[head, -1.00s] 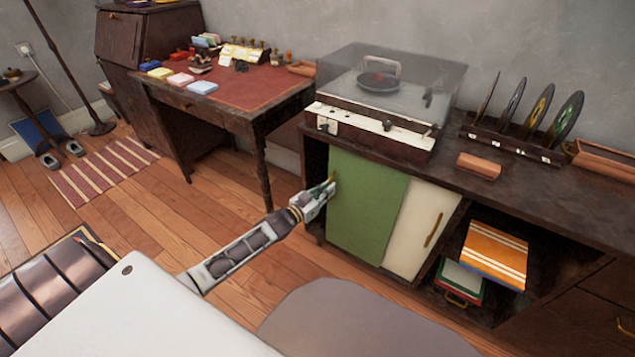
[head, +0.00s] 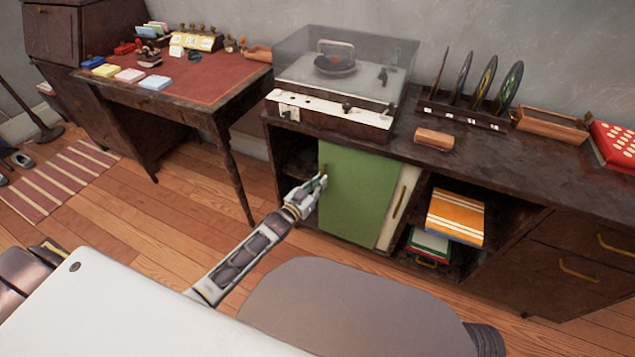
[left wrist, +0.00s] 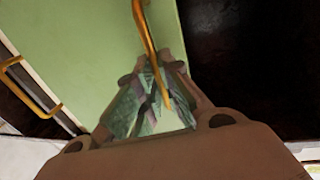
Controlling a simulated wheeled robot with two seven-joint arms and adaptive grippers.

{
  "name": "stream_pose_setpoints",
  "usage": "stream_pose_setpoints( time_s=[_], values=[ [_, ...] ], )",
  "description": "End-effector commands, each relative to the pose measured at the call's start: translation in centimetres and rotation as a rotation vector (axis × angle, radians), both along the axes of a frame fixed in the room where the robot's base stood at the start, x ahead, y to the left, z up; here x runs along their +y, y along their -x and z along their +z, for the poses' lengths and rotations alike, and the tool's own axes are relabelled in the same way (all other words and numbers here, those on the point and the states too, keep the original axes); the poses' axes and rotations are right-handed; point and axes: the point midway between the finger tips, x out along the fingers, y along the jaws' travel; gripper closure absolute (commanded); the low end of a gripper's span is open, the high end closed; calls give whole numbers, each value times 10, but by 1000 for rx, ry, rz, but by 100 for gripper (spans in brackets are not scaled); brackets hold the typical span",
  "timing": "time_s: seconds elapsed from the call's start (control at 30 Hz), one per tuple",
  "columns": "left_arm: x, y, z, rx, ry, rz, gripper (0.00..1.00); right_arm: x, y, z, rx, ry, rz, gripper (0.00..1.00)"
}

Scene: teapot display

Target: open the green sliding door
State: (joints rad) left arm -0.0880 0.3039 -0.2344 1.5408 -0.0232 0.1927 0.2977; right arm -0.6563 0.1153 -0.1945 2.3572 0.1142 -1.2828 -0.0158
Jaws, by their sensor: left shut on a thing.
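The green sliding door (head: 358,195) is in the front of the dark cabinet, in front of part of the cream door (head: 401,207). A dark gap (head: 298,160) is open at its left. My left gripper (head: 320,183) is at the green door's left edge, shut on its brass handle (head: 324,172). In the left wrist view, the fingers (left wrist: 155,98) close around the brass handle (left wrist: 147,40), with the green door (left wrist: 85,45) behind. The cream door's brass handle (left wrist: 38,88) shows at the left there. My right gripper is not in view.
A record player (head: 340,80) under a clear lid stands on the cabinet top (head: 520,155). Orange and green boxes (head: 455,217) lie in the open compartment right of the doors. A desk (head: 190,90) stands at the left. A rounded grey seat-like shape (head: 345,305) is in front.

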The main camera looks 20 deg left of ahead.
Motion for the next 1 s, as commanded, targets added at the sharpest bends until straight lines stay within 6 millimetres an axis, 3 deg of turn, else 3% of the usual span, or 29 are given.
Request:
stream_pose_setpoints(
  time_s=[0.13, 0.2, 0.33, 0.73, 1.0],
  values=[
    [0, 0, -1, 1, 0, -1, 100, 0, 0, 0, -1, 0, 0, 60],
    [0, 0, -1, 1, 0, -1, 84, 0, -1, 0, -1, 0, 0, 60],
    [0, 0, -1, 1, 0, 0, 70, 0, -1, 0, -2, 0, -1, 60],
    [1, 1, -1, 0, 0, 0, 70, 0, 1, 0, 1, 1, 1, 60],
    [4, 13, -1, 0, 0, 0, 70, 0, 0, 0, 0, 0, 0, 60]
  ],
)
